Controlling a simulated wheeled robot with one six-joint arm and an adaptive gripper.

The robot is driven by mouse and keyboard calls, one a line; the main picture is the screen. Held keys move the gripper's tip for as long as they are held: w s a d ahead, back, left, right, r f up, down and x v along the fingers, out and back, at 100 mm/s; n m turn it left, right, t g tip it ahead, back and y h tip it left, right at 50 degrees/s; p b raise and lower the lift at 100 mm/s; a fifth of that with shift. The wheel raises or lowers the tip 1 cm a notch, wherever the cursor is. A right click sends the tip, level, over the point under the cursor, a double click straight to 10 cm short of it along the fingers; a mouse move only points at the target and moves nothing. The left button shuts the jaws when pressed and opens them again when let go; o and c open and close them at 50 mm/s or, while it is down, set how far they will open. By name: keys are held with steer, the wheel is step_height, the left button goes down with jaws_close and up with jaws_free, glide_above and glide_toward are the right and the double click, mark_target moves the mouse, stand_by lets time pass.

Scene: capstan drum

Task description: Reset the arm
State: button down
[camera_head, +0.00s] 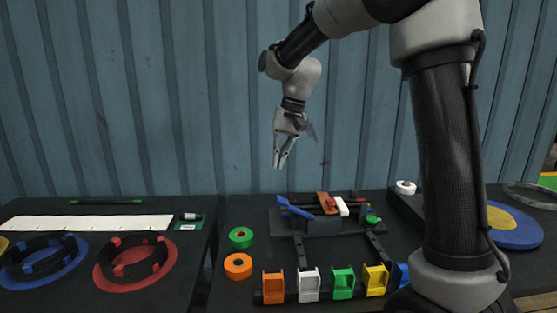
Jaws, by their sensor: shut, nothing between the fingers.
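My arm rises from the right side of the head camera view and bends over to the left. My gripper (281,162) hangs from its end, fingers pointing down, in the air above the back of the dark bench (228,287). The gripper is shut with nothing in it, and it is clear of all the objects below.
Orange, white, green and yellow holders (308,284) stand along the bench's front. Green (240,237) and orange (237,266) tape rolls lie left of a dark frame (303,228) carrying coloured parts. Blue and red (111,285) ringed discs lie further left. A corrugated wall (180,90) stands behind.

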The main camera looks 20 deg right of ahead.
stand_by(0.7)
steer(key=s+d+t+h, duration=0.1)
steer(key=s+d, duration=0.4)
steer(key=s, duration=0.5)
steer(key=s+d+n+t+h, duration=0.1)
steer(key=s+d, duration=0.4)
steer(key=s, duration=0.4)
steer(key=s+d+n+t+h, duration=0.1)
steer(key=s+d, duration=0.5)
steer(key=s, duration=0.4)
steer(key=shift+s+r+t, duration=0.15)
steer(key=shift+s+t, duration=0.2)
steer(key=shift+t, duration=0.05)
